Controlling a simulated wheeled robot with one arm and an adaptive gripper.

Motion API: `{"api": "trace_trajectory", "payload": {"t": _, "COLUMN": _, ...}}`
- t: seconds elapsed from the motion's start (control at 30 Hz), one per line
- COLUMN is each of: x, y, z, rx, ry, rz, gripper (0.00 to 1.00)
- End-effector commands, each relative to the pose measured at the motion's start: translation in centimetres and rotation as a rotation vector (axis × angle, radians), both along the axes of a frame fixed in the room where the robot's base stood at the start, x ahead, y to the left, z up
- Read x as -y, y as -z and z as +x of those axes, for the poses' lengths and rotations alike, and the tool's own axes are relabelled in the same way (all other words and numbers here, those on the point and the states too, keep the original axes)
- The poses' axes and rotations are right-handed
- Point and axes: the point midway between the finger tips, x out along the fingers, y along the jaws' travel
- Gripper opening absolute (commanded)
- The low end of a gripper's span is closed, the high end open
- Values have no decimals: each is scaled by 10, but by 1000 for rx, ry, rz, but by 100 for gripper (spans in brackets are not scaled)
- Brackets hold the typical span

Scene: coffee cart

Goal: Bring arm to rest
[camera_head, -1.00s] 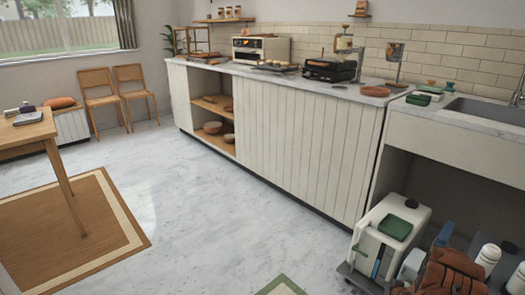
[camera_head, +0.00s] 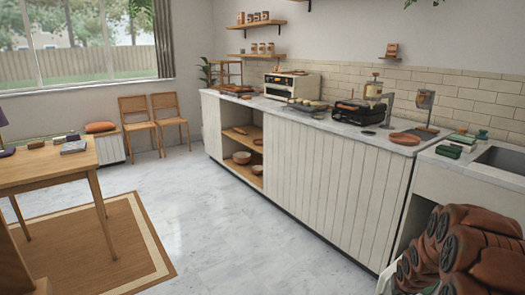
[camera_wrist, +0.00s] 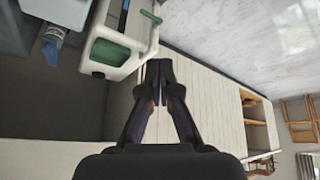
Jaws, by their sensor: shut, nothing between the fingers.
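My gripper (camera_wrist: 159,72) shows in the wrist view with its two dark fingers together and nothing between them. I cannot tell the exact gap to either. In the head view my reddish-brown arm is folded up at the lower right, and the gripper itself is out of sight there.
The long counter (camera_head: 310,150) carries an oven (camera_head: 291,85), a black grill (camera_head: 355,112) and a terracotta plate (camera_head: 405,138). A sink (camera_head: 503,158) is at the right. A wooden table (camera_head: 50,170) stands at the left. The marble floor (camera_head: 215,225) between is clear.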

Motion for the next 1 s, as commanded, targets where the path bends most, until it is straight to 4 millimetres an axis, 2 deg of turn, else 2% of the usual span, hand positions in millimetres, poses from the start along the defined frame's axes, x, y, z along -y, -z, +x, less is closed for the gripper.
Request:
{"api": "trace_trajectory", "payload": {"t": 0.03, "x": -11, "y": -24, "z": -5, "rx": -14, "ry": -9, "rz": 0, "gripper": 0}}
{"api": "trace_trajectory", "payload": {"t": 0.1, "x": -24, "y": -46, "z": -15, "rx": -43, "ry": -17, "rz": 2, "gripper": 0}}
{"api": "trace_trajectory", "payload": {"t": 0.27, "x": -55, "y": -93, "z": -41, "rx": -106, "ry": -37, "rz": 8, "gripper": 0}}
{"api": "trace_trajectory", "payload": {"t": 0.57, "x": -112, "y": -176, "z": -103, "rx": -227, "ry": -76, "rz": 28, "gripper": 0}}
{"api": "trace_trajectory", "payload": {"t": 1.0, "x": -186, "y": -282, "z": -220, "rx": -399, "ry": -144, "rz": 66, "gripper": 0}}
